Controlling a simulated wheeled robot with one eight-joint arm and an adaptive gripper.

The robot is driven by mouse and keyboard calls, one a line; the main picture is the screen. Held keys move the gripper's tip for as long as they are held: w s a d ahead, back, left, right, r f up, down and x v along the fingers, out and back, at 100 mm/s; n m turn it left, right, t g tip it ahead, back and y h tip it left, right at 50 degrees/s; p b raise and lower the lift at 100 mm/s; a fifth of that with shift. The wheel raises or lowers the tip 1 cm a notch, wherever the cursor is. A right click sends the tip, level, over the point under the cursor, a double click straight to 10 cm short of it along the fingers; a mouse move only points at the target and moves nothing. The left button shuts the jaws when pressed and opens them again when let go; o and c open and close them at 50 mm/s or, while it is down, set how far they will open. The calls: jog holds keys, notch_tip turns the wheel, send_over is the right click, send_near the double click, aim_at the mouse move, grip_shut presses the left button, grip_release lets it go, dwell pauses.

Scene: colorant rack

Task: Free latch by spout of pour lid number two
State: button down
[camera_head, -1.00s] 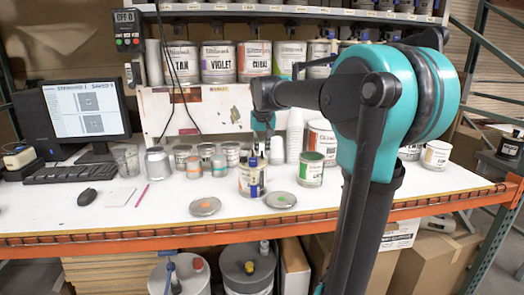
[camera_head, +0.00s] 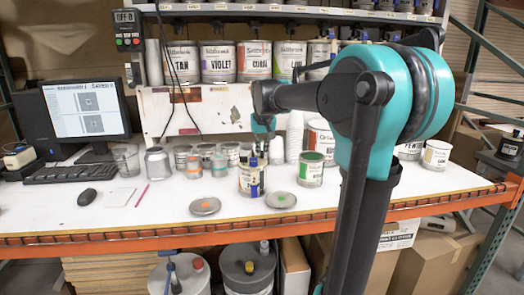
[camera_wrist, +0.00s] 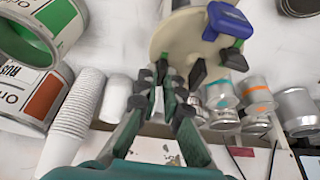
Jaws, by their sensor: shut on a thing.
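Another black latch (camera_wrist: 197,74) stands just right of the fingers.
A green-label can (camera_head: 311,170) stands right of the lidded can. Two loose metal lids (camera_head: 205,206) lie in front. Stacked white cups (camera_wrist: 78,115) stand close to my gripper. Several small jars (camera_wrist: 256,95) stand behind.

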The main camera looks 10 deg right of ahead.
jog(key=shift+d+n, duration=0.1)
jog(key=shift+n, duration=0.2)
jog(key=n+y, duration=0.1)
jog(key=n, duration=0.2)
jog(key=shift+d+n+y, duration=0.1)
jog(key=shift+n+y, duration=0.3)
jog(key=n+g+y, duration=0.1)
jog(key=n, duration=0.2)
jog(key=shift+w+d+n, duration=0.1)
jog(key=shift+n, duration=0.2)
jog(key=n, duration=0.2)
jog(key=n+g+y, duration=0.1)
jog(key=n, duration=0.1)
jog(key=shift+w+n+y, duration=0.1)
jog(key=shift+n+y, duration=0.2)
jog(key=shift+n+g, duration=0.6)
jog(key=shift+n, duration=0.6)
jog(key=shift+n+g+y, duration=0.3)
jog(key=shift+n, duration=0.6)
dwell(0.9)
dwell(0.7)
jog(key=c, duration=1.9)
grip_release()
jog(key=shift+c, duration=0.2)
jog(key=shift+d, duration=0.1)
